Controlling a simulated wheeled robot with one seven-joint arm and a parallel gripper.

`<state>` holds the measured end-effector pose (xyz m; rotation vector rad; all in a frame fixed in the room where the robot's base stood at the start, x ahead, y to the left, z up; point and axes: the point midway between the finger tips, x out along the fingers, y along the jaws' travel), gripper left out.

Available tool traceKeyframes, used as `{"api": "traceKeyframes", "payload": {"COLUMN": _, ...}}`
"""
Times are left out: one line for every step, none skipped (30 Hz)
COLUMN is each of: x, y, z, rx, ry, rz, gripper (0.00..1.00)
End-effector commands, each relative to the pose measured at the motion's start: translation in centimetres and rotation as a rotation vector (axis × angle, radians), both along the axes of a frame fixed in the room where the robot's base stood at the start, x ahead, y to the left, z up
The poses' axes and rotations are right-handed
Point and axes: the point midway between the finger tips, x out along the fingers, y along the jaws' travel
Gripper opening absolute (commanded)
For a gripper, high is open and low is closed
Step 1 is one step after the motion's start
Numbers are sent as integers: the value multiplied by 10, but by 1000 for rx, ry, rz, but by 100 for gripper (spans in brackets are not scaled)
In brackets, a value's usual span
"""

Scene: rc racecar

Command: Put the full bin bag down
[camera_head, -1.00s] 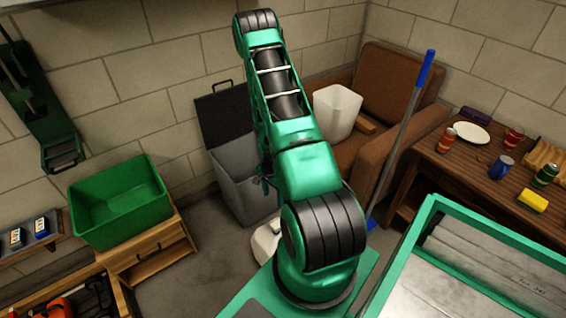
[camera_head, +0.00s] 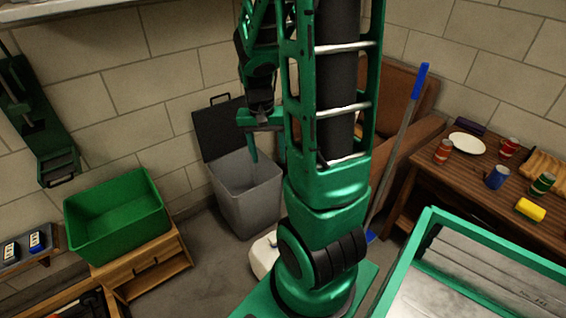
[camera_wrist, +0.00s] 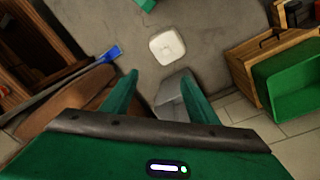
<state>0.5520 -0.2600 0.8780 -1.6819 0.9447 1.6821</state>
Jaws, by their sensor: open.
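I cannot make out a full bin bag for certain. A white rounded object (camera_head: 262,256) sits on the floor in front of the grey bin, partly hidden by my arm. It also shows in the wrist view (camera_wrist: 167,46), beyond my fingers. The grey bin (camera_head: 248,200) stands open by the wall with its dark lid (camera_head: 215,128) raised. My gripper (camera_wrist: 160,80) is open, with nothing seen held. In the head view, one finger points down over the bin; the other is hidden behind my arm. In the wrist view, part of the bin shows between the fingers.
A green crate (camera_head: 118,230) stands on a wooden cabinet (camera_head: 150,272) at left. A brown armchair (camera_head: 408,125) with a blue-handled pole (camera_head: 405,140) is behind my arm. A wooden table (camera_head: 440,180) with cups and a plate is at right. Floor between cabinet and bin is clear.

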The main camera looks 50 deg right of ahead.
Motion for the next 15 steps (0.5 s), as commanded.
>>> {"api": "traceKeyframes", "payload": {"x": -9, "y": 7, "z": 15, "rx": 3, "ry": -8, "rz": 30, "gripper": 54}}
{"api": "traceKeyframes", "payload": {"x": -16, "y": 12, "z": 22, "rx": 7, "ry": -7, "rz": 50, "gripper": 54}}
{"api": "traceKeyframes", "payload": {"x": -24, "y": 18, "z": 31, "rx": 12, "ry": -7, "rz": 75, "gripper": 54}}
{"api": "traceKeyframes", "payload": {"x": -31, "y": 23, "z": 37, "rx": 16, "ry": -8, "rz": 95, "gripper": 54}}
{"api": "traceKeyframes", "payload": {"x": -37, "y": 27, "z": 44, "rx": 21, "ry": -9, "rz": 115, "gripper": 54}}
{"api": "traceKeyframes", "payload": {"x": -47, "y": 33, "z": 51, "rx": 28, "ry": -9, "rz": 142, "gripper": 54}}
{"api": "traceKeyframes", "payload": {"x": -54, "y": 38, "z": 57, "rx": 33, "ry": -10, "rz": 162, "gripper": 54}}
{"api": "traceKeyframes", "payload": {"x": -61, "y": 42, "z": 62, "rx": 37, "ry": -12, "rz": 181, "gripper": 54}}
{"api": "traceKeyframes", "payload": {"x": -70, "y": 48, "z": 68, "rx": 45, "ry": -13, "rz": 208, "gripper": 54}}
{"api": "traceKeyframes", "payload": {"x": -78, "y": 53, "z": 72, "rx": 52, "ry": -13, "rz": 229, "gripper": 54}}
{"api": "traceKeyframes", "payload": {"x": -85, "y": 57, "z": 76, "rx": 56, "ry": -15, "rz": 247, "gripper": 54}}
{"api": "traceKeyframes", "payload": {"x": -93, "y": 62, "z": 81, "rx": 63, "ry": -18, "rz": 271, "gripper": 54}}
{"api": "traceKeyframes", "payload": {"x": -100, "y": 66, "z": 84, "rx": 70, "ry": -17, "rz": 288, "gripper": 54}}
{"api": "traceKeyframes", "payload": {"x": -105, "y": 69, "z": 86, "rx": 75, "ry": -19, "rz": 304, "gripper": 54}}
{"api": "traceKeyframes", "payload": {"x": -112, "y": 73, "z": 89, "rx": 80, "ry": -20, "rz": 324, "gripper": 54}}
